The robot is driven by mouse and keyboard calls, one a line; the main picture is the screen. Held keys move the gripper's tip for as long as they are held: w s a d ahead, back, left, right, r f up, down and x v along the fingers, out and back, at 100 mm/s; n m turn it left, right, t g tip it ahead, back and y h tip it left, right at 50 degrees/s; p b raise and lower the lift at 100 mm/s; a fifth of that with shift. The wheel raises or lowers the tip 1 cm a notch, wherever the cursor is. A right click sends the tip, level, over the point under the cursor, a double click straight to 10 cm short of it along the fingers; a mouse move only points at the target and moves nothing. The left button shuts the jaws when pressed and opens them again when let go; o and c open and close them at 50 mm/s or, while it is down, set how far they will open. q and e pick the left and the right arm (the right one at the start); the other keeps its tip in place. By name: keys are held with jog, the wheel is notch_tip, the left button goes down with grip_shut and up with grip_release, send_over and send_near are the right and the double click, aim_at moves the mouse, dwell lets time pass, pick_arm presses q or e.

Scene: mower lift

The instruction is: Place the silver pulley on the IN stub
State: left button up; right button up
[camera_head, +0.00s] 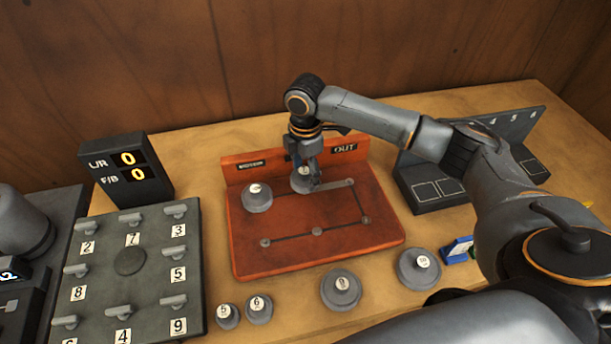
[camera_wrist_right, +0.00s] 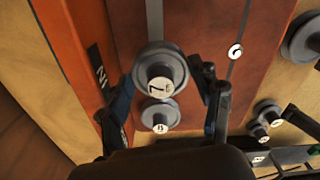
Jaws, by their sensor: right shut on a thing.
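A silver pulley (camera_head: 300,184) with a numbered hub sits between the fingers of my right gripper (camera_head: 308,180), over the back middle of the red-orange board (camera_head: 290,255). In the right wrist view the pulley (camera_wrist_right: 160,72) is between the two dark fingers of the gripper (camera_wrist_right: 168,95), which is shut on it. An "IN" label (camera_wrist_right: 101,74) shows on the board's back wall beside it. The IN stub itself is hidden under the pulley; I cannot tell whether the pulley is seated on it. My left gripper is not in view.
Another pulley (camera_head: 257,197) sits near the MOTOR label (camera_head: 251,164). Several pulleys stand in front of the board, including a large one (camera_head: 341,289). A peg panel (camera_head: 130,262) and a display (camera_head: 125,172) reading zeros are left. A dark numbered stand (camera_head: 430,193) is right.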

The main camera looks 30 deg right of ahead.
aim_at(306, 179)
jog(key=shift+w+d+f, duration=0.15)
jog(key=shift+w+f, duration=0.1)
jog(key=shift+f, duration=0.1)
notch_tip(306, 179, down, 2)
jog(key=shift+f+p, duration=0.1)
jog(key=shift+p, duration=0.65)
jog(key=shift+f, duration=0.45)
jog(key=shift+f, duration=0.1)
jog(key=o, duration=1.4)
notch_tip(306, 179, up, 11)
jog(key=b, duration=0.2)
jog(key=shift+b, duration=0.35)
jog(key=shift+r, duration=0.65)
